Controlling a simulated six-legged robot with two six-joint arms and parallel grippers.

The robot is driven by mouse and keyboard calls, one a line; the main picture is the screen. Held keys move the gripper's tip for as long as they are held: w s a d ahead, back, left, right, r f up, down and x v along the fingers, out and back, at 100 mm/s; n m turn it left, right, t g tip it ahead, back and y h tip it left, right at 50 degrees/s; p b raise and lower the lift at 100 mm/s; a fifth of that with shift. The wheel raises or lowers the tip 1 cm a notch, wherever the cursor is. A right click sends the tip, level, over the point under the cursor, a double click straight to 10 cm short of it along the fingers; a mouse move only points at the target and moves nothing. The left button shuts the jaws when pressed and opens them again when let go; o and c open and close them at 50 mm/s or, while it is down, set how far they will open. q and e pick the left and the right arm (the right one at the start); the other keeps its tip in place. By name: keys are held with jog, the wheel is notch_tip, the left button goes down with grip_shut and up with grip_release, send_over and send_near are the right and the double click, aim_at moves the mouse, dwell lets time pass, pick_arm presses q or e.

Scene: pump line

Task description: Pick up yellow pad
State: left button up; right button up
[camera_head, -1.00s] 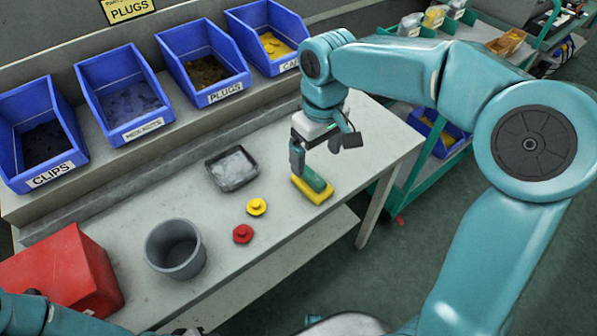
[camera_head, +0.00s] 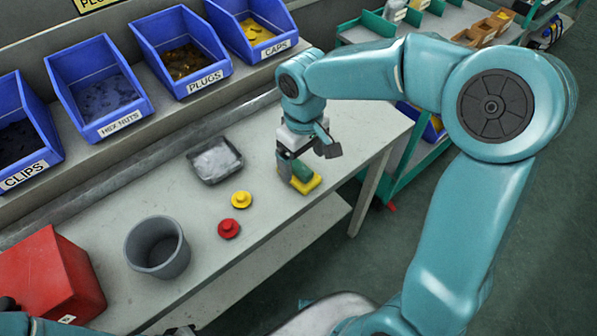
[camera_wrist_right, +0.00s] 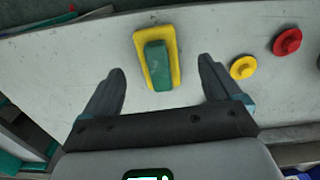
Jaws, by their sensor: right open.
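The yellow pad (camera_head: 308,184) lies flat on the grey bench top near its front right edge, with a green block on top of it. In the right wrist view the yellow pad (camera_wrist_right: 141,48) frames the green block (camera_wrist_right: 157,66), which shows between and ahead of the fingers. My right gripper (camera_head: 300,168) is above the pad, partly hiding it in the head view. In the wrist view my right gripper (camera_wrist_right: 160,80) has its two dark fingers wide apart, with nothing between them touching. My left gripper is not clearly visible; only part of my left arm shows at the lower left.
A yellow cap (camera_head: 241,199) and a red cap (camera_head: 229,228) lie left of the pad. A grey tray (camera_head: 215,178), a grey bucket (camera_head: 130,240) and a red box (camera_head: 50,280) stand on the bench (camera_head: 275,222). Blue bins (camera_head: 108,130) line the back.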

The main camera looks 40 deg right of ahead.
aim_at(302, 168)
jog(key=f, duration=0.4)
jog(key=shift+w+d+f, duration=0.2)
jog(key=shift+w+f, duration=0.15)
jog(key=shift+f, duration=0.05)
jog(key=shift+s+f, duration=0.1)
jog(key=shift+f, duration=0.2)
jog(key=c, duration=1.2)
jog(key=shift+o, duration=0.2)
jog(key=shift+r, duration=0.15)
notch_tip(302, 168, up, 20)
jog(key=p, duration=0.2)
jog(key=shift+p, duration=0.35)
